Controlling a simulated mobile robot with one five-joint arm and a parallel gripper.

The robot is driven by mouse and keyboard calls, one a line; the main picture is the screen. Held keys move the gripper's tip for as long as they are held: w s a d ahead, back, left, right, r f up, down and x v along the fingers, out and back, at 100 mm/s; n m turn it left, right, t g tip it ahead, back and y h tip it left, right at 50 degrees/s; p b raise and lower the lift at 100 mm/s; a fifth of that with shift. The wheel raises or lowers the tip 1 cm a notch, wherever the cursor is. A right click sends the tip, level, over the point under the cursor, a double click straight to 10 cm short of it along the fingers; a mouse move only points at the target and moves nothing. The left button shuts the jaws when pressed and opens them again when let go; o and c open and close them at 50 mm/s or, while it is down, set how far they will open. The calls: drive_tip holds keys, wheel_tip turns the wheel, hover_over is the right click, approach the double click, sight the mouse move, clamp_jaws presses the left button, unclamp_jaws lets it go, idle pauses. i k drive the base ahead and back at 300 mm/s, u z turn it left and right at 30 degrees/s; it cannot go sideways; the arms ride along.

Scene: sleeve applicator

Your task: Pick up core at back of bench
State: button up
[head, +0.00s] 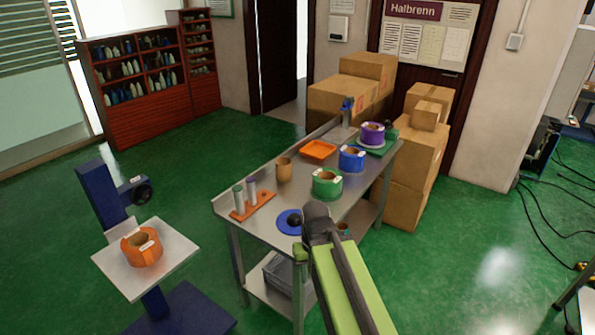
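A tan, hollow, upright cylinder, which looks like the core (284,170), stands near the far long edge of the steel bench (259,227). It is between a two-post orange stand and an orange tray. My gripper (316,214) is at the dark end of my arm, over the near edge of the bench. It is nearer than the core and to its right, well apart from it. My arm hides its fingers, so I cannot see whether it is open or holds anything.
Green (327,184), blue (352,159) and purple (372,134) rolls stand along the bench. A blue machine (103,200) holds an orange roll (142,248).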

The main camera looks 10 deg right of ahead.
sight(284, 170)
drive_tip(key=u, duration=0.05)
drive_tip(key=i, duration=1)
drive_tip(key=u, duration=0.8)
drive_tip(key=k, duration=0.1)
drive_tip(key=u, duration=2.95)
drive_tip(key=k, duration=2.5)
drive_tip(key=z, duration=0.5)
